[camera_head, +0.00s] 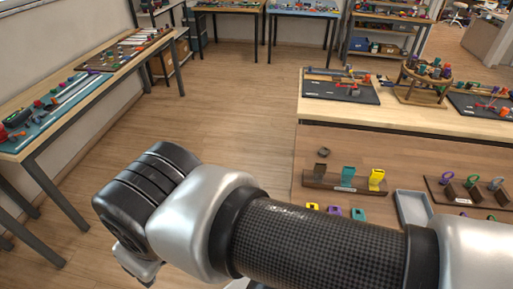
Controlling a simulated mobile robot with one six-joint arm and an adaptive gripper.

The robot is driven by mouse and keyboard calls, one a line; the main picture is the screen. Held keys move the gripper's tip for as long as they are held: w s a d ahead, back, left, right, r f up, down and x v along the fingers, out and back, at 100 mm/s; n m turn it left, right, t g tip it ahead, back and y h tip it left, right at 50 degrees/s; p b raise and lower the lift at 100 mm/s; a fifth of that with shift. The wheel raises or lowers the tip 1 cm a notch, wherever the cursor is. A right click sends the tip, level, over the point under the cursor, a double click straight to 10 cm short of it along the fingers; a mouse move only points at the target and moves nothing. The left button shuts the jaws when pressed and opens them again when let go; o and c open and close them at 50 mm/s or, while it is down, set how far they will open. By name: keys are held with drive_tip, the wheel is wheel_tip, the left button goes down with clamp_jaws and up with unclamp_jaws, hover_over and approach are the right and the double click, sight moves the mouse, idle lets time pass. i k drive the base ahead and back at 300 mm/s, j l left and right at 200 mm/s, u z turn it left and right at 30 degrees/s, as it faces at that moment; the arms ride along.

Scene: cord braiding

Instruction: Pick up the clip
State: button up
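Several clip-like pieces are on the brown table at the lower right. A grey-brown one (321,170), a teal one (348,176) and a yellow one (376,179) stand upright in a dark wooden rack (330,184). In front of it lie a smaller yellow piece (312,206), a purple piece (334,211) and a teal piece (358,214). I cannot tell which is the clip. My gripper (140,268) is at the lower left, over the floor, well away from these pieces. It is mostly hidden behind my wrist, so its fingers do not show clearly.
A grey tray (413,207) lies right of the rack. A second rack (456,196) holds purple, green and grey loop-shaped pieces. My arm crosses the table's front. A long bench (40,125) with tools stands left. Open wood floor (220,100) lies between.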

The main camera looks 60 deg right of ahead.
sight(322, 152)
drive_tip(key=i+z, duration=0.4)
drive_tip(key=i+j+z, duration=0.1)
drive_tip(key=i+z, duration=0.3)
drive_tip(key=i+j+z, duration=0.35)
drive_tip(key=i+l+z, duration=0.25)
drive_tip(key=z, duration=0.2)
drive_tip(key=i+l+z, duration=0.15)
drive_tip(key=z, duration=0.35)
drive_tip(key=i+z, duration=0.7)
drive_tip(key=z, duration=0.2)
drive_tip(key=i+j+z, duration=0.2)
drive_tip(key=z, duration=0.3)
drive_tip(key=i+j+z, duration=0.1)
drive_tip(key=i+z, duration=0.15)
drive_tip(key=i, duration=0.1)
